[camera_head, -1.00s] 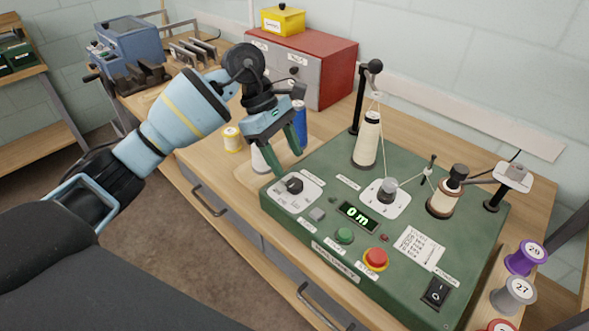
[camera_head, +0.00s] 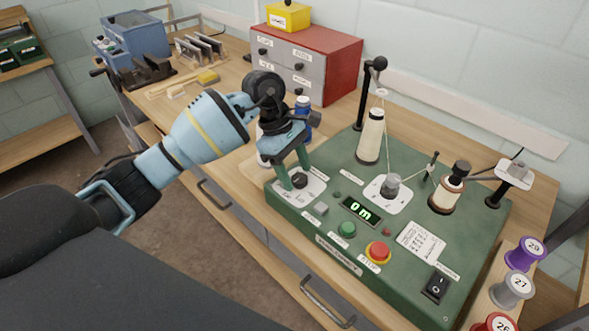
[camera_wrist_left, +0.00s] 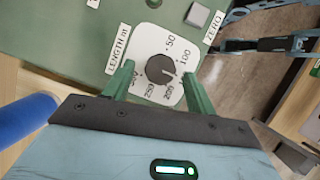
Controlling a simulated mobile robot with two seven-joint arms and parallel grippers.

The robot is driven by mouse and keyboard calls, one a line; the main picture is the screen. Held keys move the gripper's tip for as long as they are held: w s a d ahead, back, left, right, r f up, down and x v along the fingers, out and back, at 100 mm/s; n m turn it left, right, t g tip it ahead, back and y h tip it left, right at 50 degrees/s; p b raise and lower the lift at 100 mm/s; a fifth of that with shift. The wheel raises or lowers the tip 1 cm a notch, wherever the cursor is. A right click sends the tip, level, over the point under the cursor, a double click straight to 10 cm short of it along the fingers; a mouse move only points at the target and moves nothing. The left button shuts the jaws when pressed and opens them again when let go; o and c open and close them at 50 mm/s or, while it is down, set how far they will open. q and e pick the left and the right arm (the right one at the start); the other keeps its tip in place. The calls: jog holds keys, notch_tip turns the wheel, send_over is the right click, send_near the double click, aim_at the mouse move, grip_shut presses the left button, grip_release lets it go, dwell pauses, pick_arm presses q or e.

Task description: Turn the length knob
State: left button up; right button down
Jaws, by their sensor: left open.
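The length knob (camera_head: 299,181) is a black round knob on a white dial plate at the left end of the green winding machine (camera_head: 330,270). In the left wrist view the knob (camera_wrist_left: 160,69) sits in a dial printed with numbers beside a "LENGTH m" label; its pointer is turned toward about 100. My left gripper (camera_head: 294,176) is over the dial with its green fingers on either side of the knob. In the left wrist view the open fingers (camera_wrist_left: 158,82) show gaps to the knob. The display (camera_head: 360,211) reads 0 m. My right gripper is not in view.
A grey zero button (camera_head: 321,208), green button (camera_head: 347,230) and red stop button (camera_head: 378,252) are on the panel. A cream thread cone (camera_head: 371,138) stands behind. A blue spool (camera_head: 303,112) is close behind my left gripper.

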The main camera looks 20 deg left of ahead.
pick_arm(q)
jog(key=shift+f, duration=0.15)
jog(key=shift+c, duration=0.5)
jog(key=c, duration=0.9)
